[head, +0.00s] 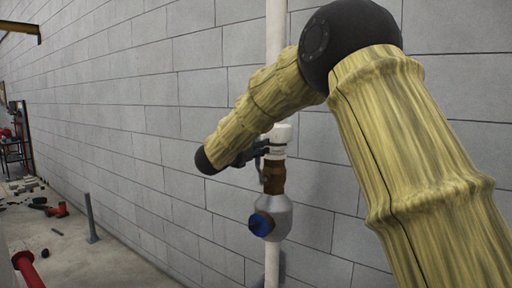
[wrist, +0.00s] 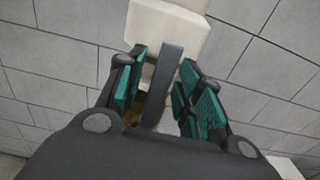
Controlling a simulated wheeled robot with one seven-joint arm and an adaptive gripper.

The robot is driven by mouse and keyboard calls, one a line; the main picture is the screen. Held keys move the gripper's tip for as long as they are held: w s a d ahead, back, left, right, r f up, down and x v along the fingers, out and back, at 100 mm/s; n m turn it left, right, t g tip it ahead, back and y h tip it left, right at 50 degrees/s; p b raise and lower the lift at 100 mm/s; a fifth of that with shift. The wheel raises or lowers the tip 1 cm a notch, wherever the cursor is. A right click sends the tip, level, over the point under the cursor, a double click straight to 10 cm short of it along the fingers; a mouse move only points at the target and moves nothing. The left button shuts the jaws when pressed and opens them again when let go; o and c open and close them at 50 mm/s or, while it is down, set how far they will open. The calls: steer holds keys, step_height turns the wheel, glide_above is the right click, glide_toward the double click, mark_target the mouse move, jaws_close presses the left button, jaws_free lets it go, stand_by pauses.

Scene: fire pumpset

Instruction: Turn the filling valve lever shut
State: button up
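The filling valve has a brass body (head: 273,178) on a white vertical pipe (head: 277,30), below a white fitting (head: 279,139). A grey bulb-shaped part (head: 277,213) with a blue cap (head: 262,224) sits under it. My gripper (head: 256,152) is at the valve, just left of the pipe, partly hidden by my forearm. In the wrist view my gripper (wrist: 164,66) has its teal-padded fingers apart on either side of the grey lever (wrist: 160,90). Gaps show between the lever and both pads. The lever stands roughly upright in that view, and its lower end is hidden behind my gripper's dark body.
A grey block wall (head: 120,120) runs close behind the pipe. A grey post (head: 91,215) stands on the floor at the left, near red items (head: 58,210) and scattered debris. A red pipe part (head: 28,270) is at the lower left.

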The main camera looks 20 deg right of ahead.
jaws_close()
